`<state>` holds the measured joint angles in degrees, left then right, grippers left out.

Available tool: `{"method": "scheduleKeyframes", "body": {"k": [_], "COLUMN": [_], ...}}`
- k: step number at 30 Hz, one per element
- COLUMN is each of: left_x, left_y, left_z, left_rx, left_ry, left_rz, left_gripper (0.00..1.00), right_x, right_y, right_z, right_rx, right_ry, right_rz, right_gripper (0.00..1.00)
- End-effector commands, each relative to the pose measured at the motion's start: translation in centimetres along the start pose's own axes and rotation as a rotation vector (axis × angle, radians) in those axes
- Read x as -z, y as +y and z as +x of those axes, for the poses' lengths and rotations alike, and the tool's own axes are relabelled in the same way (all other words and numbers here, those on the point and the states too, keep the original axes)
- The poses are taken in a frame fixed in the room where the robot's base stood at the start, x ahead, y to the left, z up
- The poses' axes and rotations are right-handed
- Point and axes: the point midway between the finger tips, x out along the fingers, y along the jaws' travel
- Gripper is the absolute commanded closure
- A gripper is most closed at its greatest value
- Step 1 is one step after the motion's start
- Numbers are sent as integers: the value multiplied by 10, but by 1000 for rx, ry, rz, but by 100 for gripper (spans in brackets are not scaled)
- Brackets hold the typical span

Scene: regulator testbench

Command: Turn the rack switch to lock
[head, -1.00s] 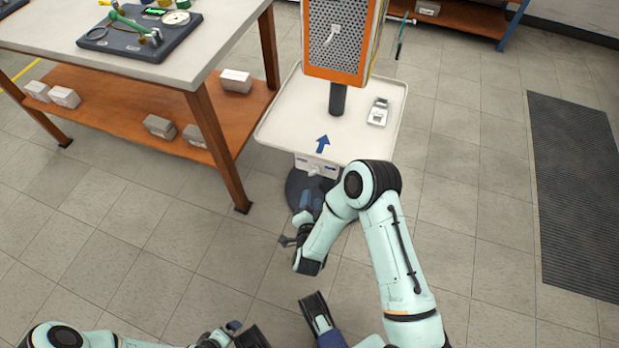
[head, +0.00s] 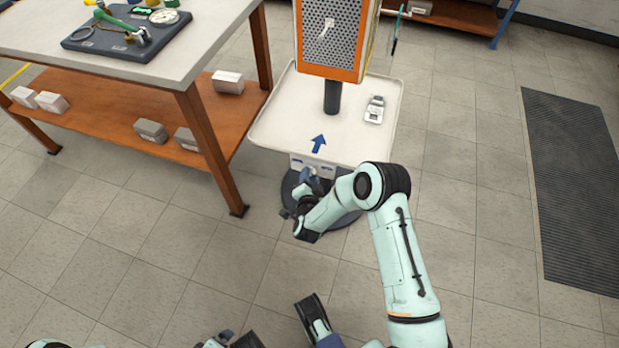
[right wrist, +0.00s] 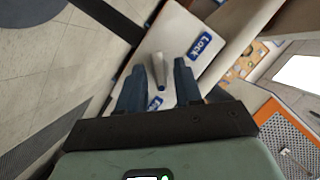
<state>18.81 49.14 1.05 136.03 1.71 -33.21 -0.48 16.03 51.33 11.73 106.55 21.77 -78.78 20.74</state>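The rack switch, a pale lever (right wrist: 159,70), shows in the right wrist view on a white panel (right wrist: 180,32). A blue "Lock" label (right wrist: 205,46) is on one side of it. A second blue label (right wrist: 155,103) is partly hidden by my gripper. My right gripper (right wrist: 157,78) is open, its two dark fingers on either side of the lever with gaps visible. In the head view my right gripper (head: 309,184) is at the panel under the front of the tray and covers the switch. My left gripper (head: 228,340) is cut off at the bottom edge.
The white tray (head: 277,125) has a blue arrow (head: 318,143) and a small device (head: 374,109). An orange perforated unit (head: 328,72) stands above it on a post. A workbench (head: 205,65) with a lower shelf is at left.

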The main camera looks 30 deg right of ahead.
Motion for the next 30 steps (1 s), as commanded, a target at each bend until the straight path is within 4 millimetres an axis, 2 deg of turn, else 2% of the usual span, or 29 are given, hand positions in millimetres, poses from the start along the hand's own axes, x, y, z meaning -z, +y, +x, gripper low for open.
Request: {"method": "scheduleKeyframes", "body": {"k": [1,3,14,22,30], "left_x": [0,0,3,17,-1], "left_y": [0,0,3,14,17], "left_z": [0,0,-2,-14,-25], "left_rx": [0,0,-5,-25,-27], "left_ry": [0,0,9,54,0], "left_rz": [0,0,2,13,17], "left_gripper": [0,0,0,0,0], "right_x": [0,0,0,0,-1], "right_y": [0,0,-1,-4,-6], "right_z": [0,0,-1,-1,-1], "right_rx": [0,0,-11,-66,-159], "right_ry": [0,0,0,-1,-1], "right_rz": [0,0,-27,-163,-390], "right_gripper": [83,100,100,100,100]}}
